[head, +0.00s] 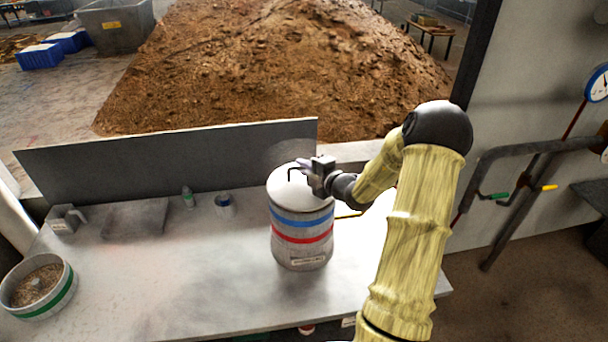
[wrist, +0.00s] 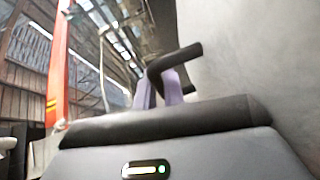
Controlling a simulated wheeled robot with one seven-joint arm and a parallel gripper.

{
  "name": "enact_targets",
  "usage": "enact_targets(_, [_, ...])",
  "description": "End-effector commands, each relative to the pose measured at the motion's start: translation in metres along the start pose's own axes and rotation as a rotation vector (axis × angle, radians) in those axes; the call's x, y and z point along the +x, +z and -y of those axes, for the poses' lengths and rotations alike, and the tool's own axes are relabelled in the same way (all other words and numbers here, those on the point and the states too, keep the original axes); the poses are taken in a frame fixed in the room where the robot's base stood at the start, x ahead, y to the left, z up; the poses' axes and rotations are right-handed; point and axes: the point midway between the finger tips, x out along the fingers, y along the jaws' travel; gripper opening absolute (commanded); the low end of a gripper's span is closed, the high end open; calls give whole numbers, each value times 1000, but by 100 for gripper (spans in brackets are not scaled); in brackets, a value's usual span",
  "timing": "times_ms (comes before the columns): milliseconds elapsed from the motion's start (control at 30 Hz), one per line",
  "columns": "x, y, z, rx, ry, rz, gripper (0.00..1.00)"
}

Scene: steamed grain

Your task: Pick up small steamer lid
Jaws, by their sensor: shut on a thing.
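The small steamer is a pale cylinder (head: 300,248) with a blue and a red band, upright on the counter. Its light grey lid (head: 287,186) sits on top, and I see no clear gap between lid and steamer. The lid has a dark bent handle (head: 291,173), which also shows in the wrist view (wrist: 176,58). My gripper (head: 306,171) reaches in from the right, just above the lid, and is shut on the handle. In the wrist view its purple fingers (wrist: 160,93) are at the handle. The lid's right part is partly hidden by my gripper.
The grey counter (head: 190,290) has clear room left of the steamer. A bowl of grain with a green band (head: 62,299) stands at the far left. A small jar (head: 224,202) and a bottle (head: 188,194) stand near the upright back panel (head: 160,165).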

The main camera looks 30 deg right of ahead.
Motion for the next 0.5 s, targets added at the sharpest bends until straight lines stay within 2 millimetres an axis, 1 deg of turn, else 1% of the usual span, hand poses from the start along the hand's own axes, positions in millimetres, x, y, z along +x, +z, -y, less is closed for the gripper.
enact_targets(33, [-1, -1, -9, -7, 5, 0, 0])
enact_targets(300, [-9, -6, -57, -8, 7, 0, 0])
enact_targets(400, [-11, -8, -71, -6, 6, 0, 0])
enact_targets(500, [-13, -9, -78, -3, 4, 0, 0])
